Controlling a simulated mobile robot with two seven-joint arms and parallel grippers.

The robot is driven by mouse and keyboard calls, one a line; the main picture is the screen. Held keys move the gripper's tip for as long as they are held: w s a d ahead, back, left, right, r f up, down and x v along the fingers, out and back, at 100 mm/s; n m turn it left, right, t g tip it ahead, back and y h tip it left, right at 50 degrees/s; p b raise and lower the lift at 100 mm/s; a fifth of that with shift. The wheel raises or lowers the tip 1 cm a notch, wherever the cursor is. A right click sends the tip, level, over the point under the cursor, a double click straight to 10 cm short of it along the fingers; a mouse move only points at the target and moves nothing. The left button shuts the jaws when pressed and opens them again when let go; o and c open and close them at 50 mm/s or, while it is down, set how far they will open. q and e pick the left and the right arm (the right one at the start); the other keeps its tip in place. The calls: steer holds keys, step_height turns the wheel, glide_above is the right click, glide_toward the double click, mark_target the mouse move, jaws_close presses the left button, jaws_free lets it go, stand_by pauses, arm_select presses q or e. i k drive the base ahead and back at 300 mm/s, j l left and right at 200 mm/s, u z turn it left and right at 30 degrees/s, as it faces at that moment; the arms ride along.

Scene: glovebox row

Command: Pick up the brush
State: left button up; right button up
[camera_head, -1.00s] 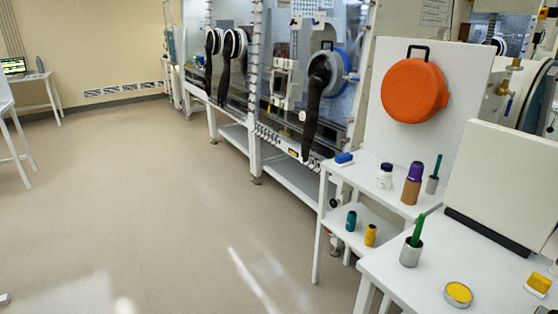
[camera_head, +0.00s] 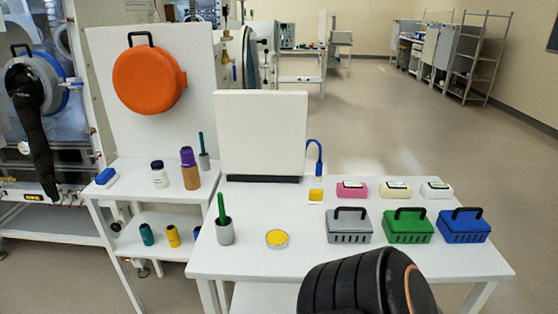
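No bristles show clearly, so I cannot tell for certain which thing is the brush. A green handle (camera_head: 221,207) stands upright in a metal cup (camera_head: 225,233) at the left of the front table. A teal handle (camera_head: 201,142) stands in a smaller grey cup (camera_head: 204,161) on the left shelf unit. A small blue and white block (camera_head: 105,177) lies at that shelf's left end. Neither of my grippers is in view; a black rounded part of my arm shows at the bottom, right of centre.
The front table (camera_head: 335,268) also holds a yellow round dish (camera_head: 277,239), grey (camera_head: 348,226), green (camera_head: 407,226) and blue (camera_head: 463,226) handled boxes, and a white upright panel (camera_head: 262,133). A purple-capped bottle (camera_head: 190,168) stands left. Floor at right is clear.

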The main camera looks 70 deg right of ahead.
mark_target(222, 217)
steer(key=z, duration=1.55)
